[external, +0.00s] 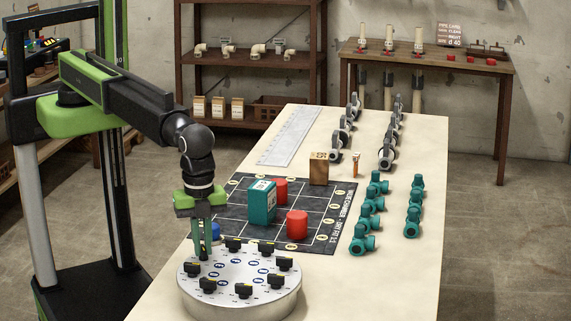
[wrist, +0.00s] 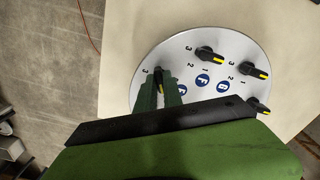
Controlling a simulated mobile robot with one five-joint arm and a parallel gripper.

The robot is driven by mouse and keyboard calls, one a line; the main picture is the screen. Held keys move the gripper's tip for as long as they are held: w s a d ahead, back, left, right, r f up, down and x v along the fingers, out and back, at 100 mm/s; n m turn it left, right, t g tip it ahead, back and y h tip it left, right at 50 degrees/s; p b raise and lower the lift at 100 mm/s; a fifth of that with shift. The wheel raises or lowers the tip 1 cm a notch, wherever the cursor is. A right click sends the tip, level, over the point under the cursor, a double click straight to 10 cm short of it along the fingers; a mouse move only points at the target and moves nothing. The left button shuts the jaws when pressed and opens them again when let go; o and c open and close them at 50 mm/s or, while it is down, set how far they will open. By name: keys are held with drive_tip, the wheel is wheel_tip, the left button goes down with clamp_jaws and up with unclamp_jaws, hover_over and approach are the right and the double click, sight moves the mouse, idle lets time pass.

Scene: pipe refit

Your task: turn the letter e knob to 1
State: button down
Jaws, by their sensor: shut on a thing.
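A round silver dial plate (external: 240,292) with several black knobs stands at the near end of the table. My gripper (external: 202,243) points down onto the knob at its left back edge. In the wrist view my gripper (wrist: 160,84) has its green fingers around a black knob (wrist: 158,72), shut on it. A yellow mark shows between the fingers. A "3" is printed left of this knob. The letter badge (wrist: 181,89) beside it is partly covered and hard to read. Its other numbers are hidden by the fingers.
Neighbouring knobs with yellow tips, one at the top (wrist: 207,53) and one at the right (wrist: 254,70), stand close by. A dark grid mat (external: 265,240) with a teal box (external: 262,203) and red cylinders lies behind the plate. A blue cylinder (external: 214,231) is close to my gripper.

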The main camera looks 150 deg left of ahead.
sight(203, 247)
drive_tip(key=c, duration=1.5)
unclamp_jaws()
drive_tip(key=shift+r, duration=0.1)
wheel_tip(203, 247, up, 17)
drive_tip(key=p, duration=1.7)
drive_tip(key=shift+r, duration=0.1)
